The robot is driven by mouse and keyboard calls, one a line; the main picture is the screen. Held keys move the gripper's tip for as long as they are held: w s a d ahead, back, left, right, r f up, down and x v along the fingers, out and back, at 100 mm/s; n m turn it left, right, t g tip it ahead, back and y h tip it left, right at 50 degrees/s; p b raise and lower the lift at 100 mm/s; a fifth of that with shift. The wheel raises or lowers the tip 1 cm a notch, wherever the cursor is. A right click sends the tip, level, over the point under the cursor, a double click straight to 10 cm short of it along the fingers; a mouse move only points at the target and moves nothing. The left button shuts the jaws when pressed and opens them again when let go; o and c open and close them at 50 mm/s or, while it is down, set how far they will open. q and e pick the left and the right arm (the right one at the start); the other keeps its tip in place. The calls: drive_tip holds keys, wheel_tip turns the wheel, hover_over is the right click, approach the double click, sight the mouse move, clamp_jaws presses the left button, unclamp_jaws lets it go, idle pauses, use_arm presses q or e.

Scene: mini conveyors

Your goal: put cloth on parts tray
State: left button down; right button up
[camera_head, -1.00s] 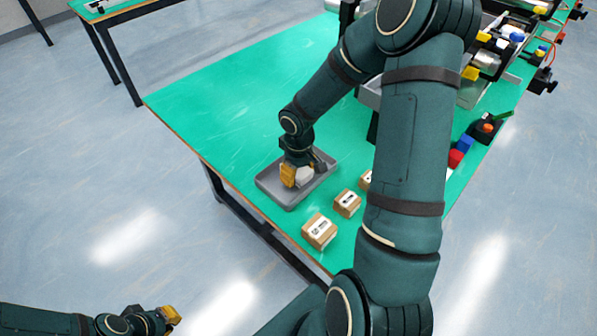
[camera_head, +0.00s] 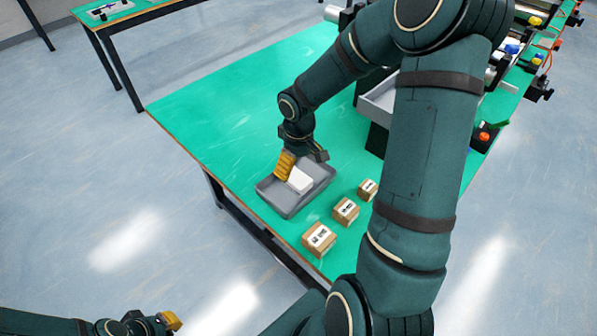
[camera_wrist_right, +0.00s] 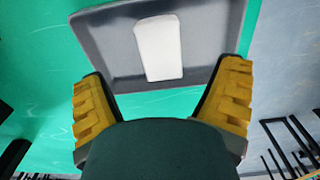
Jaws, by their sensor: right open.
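The white cloth (camera_head: 300,181) lies in the grey parts tray (camera_head: 283,202) on the green table. In the right wrist view the cloth (camera_wrist_right: 158,48) is a pale folded block resting on the floor of the tray (camera_wrist_right: 105,45), apart from its side walls. My right gripper (camera_head: 296,167) is just above the tray's far part. In its wrist view the yellow fingers (camera_wrist_right: 165,95) are spread wide with nothing between them. My left gripper (camera_head: 172,322) is low at the bottom left, away from the table; its opening is too small to judge.
Several small cardboard boxes, one of them the nearest box (camera_head: 319,239), stand right of the tray along the table's near side. Conveyor equipment and a grey bin (camera_head: 378,100) are at the far right. The green table (camera_head: 215,110) is clear left of the tray.

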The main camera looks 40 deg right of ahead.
sight(299, 179)
drive_tip(key=shift+r+p, duration=0.45)
drive_tip(key=shift+r, duration=1.95)
drive_tip(key=shift+f, duration=0.1)
